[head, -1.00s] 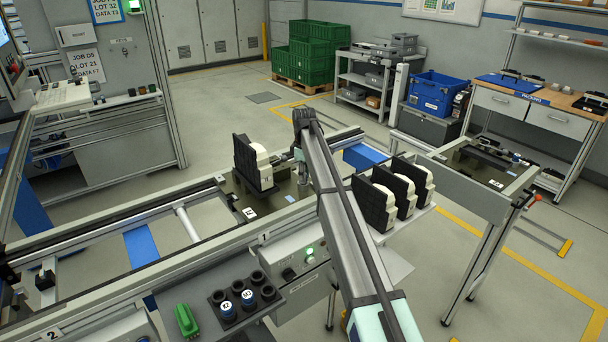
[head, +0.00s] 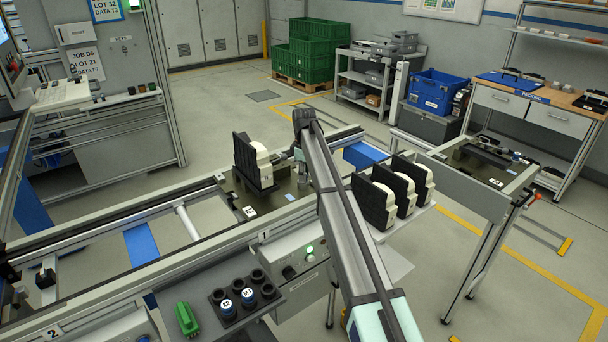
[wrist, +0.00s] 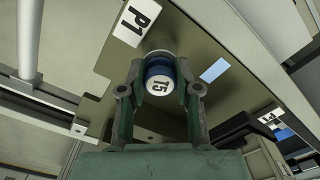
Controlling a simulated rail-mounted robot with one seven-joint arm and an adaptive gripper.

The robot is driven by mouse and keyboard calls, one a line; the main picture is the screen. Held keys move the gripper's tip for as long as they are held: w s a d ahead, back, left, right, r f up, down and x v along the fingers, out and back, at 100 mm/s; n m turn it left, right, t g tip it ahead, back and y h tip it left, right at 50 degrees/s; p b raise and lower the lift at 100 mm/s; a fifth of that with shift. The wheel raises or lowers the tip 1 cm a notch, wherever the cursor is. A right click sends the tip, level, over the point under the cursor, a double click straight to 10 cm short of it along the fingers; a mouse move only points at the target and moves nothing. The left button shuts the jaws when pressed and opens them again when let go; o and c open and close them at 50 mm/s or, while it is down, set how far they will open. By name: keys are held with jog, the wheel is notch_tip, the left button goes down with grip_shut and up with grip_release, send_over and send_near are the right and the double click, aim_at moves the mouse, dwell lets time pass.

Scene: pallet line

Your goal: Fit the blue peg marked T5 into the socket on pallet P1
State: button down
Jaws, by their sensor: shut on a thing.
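The blue peg marked T5 (wrist: 159,82) is between the two fingers of my gripper (wrist: 160,92) in the wrist view, with its white labelled end facing the camera. My gripper is shut on it. Beyond the peg, a pale round collar shows against the dark plate of pallet P1 (wrist: 105,75), close to its white P1 label. I cannot tell how far the peg's far end is in the socket, as the peg hides it. In the head view my gripper (head: 299,156) is low over the right part of the pallet (head: 284,197), mostly hidden by my arm.
A black and white part (head: 252,163) stands on the pallet, left of my gripper. Several similar parts (head: 394,190) stand on a shelf to the right.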

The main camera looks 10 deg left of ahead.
jog(key=shift+c, duration=1.6)
grip_release()
jog(key=shift+r, duration=0.1)
jog(key=shift+r+p, duration=1.65)
jog(key=shift+r, duration=1.8)
